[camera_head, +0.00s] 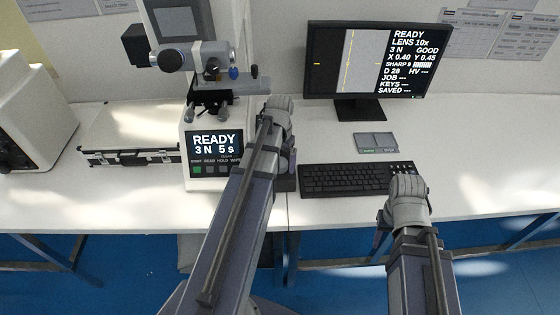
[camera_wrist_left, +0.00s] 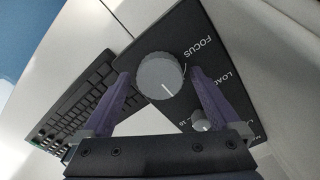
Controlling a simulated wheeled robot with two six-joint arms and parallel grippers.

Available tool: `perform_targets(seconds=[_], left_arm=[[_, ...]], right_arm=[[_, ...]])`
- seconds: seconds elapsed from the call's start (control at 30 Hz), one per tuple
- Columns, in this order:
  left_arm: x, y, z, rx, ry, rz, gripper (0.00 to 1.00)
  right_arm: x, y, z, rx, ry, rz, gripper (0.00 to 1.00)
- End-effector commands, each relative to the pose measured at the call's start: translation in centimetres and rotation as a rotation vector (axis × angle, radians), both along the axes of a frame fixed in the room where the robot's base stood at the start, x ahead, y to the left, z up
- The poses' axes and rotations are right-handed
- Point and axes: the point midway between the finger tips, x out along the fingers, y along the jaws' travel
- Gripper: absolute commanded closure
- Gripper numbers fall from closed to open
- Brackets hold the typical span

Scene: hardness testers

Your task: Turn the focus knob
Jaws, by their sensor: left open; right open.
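The focus knob (camera_wrist_left: 161,79) is a round grey dial with a white pointer line, on a black panel (camera_wrist_left: 182,35) marked FOCUS in the left wrist view. My left gripper (camera_wrist_left: 158,82) is open, with one finger on each side of the knob; I cannot tell if they touch it. In the head view my left gripper (camera_head: 277,108) hides the knob beside the hardness tester (camera_head: 212,165). The tester's screen reads READY, 3 N, 5 s. My right gripper (camera_head: 407,190) is open near the keyboard's right front corner, apart from the tester.
A smaller load knob (camera_wrist_left: 201,123) sits on the same panel. The monitor (camera_head: 376,62) stands at the back, with a keyboard (camera_head: 357,179) and a small grey pad (camera_head: 376,142) in front. A silver case (camera_head: 135,135) lies left of the tester. The table at right is clear.

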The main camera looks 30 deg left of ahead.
Motion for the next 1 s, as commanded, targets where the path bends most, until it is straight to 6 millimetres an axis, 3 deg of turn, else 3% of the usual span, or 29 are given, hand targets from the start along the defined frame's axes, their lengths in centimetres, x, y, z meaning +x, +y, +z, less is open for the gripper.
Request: perform_targets(seconds=[0.27, 0.8, 1.0], left_arm=[[0.0, 0.0, 1.2, 0.0, 0.0, 0.0, 0.04], [0.0, 0.0, 7.6, 0.0, 0.0, 0.0, 0.04], [0.0, 0.0, 7.9, 0.0, 0.0, 0.0, 0.04]], right_arm=[[0.0, 0.0, 1.2, 0.0, 0.0, 0.0, 0.5], [0.0, 0.0, 7.6, 0.0, 0.0, 0.0, 0.5], [0.0, 0.0, 7.9, 0.0, 0.0, 0.0, 0.5]])
